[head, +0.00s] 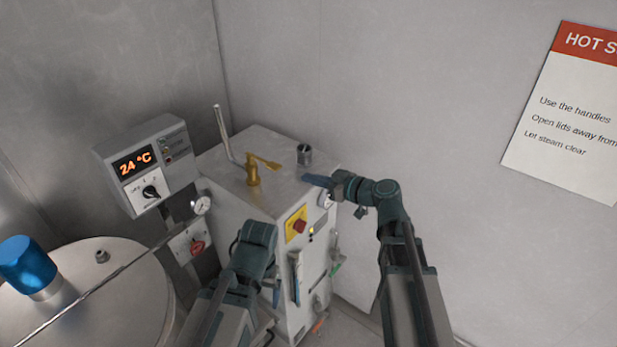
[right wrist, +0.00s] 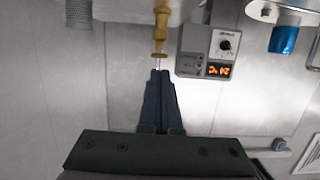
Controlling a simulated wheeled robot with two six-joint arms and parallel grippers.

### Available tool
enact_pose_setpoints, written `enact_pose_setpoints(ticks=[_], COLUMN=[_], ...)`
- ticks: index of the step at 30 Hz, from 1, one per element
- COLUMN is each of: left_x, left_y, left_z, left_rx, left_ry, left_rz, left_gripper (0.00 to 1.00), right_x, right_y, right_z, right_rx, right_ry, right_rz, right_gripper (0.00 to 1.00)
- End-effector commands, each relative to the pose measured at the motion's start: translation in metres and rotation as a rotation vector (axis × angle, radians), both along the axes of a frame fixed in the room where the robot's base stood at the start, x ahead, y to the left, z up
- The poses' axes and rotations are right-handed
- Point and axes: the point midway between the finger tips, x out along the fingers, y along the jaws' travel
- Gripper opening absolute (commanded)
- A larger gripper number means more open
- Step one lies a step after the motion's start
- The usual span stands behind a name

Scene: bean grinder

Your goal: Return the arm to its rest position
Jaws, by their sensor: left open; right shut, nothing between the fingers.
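My right gripper (head: 306,179) is shut and empty over the right side of the top of the white machine (head: 225,215). Its closed fingers also show in the right wrist view (right wrist: 160,76). The brass valve shows just beyond the fingertips in the right wrist view (right wrist: 160,35). My left gripper (head: 285,291) is open, low in front of the machine's front face; its fingers are small and partly hard to tell from the handles there.
A dark knob (head: 304,154) stands on the machine's top, close to my right gripper. A display box (head: 147,163) reading 24 °C is at the left. A round metal lid (head: 120,290) with a blue cap (head: 26,264) is front left.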

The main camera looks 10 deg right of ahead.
Motion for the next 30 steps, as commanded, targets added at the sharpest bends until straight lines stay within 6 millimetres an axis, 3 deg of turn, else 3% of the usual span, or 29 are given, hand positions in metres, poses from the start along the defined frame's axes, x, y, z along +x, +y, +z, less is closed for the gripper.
enact_pose_setpoints(ticks=[9, 13, 17, 21, 25, 30], left_x=[0.0, 0.0, 0.0, 0.0, 0.0, 0.0], left_y=[0.0, 0.0, 0.0, 0.0, 0.0, 0.0], left_z=[-0.001, -0.01, -0.033, -0.062, -0.087, -0.11], left_rx=[0.0, 0.0, 0.001, 0.001, 0.002, 0.001], left_ry=[0.0, 0.0, 0.0, 0.0, 0.0, 0.0], left_rz=[0.0, -0.001, -0.003, -0.006, -0.009, -0.012], left_gripper=[0.85, 0.85, 0.85, 0.85, 0.85, 0.85], right_x=[0.0, -0.012, -0.049, -0.108, -0.163, -0.21], right_y=[0.001, 0.019, 0.058, 0.089, 0.089, 0.066], right_z=[-0.001, -0.024, -0.083, -0.165, -0.23, -0.275], right_rx=[-0.001, -0.022, -0.095, -0.255, -0.453, -0.674], right_ry=[0.003, 0.071, 0.271, 0.584, 0.858, 1.065], right_rz=[0.002, 0.041, 0.12, 0.149, 0.052, -0.187], right_gripper=[0.0, 0.0, 0.0, 0.0, 0.0, 0.0])
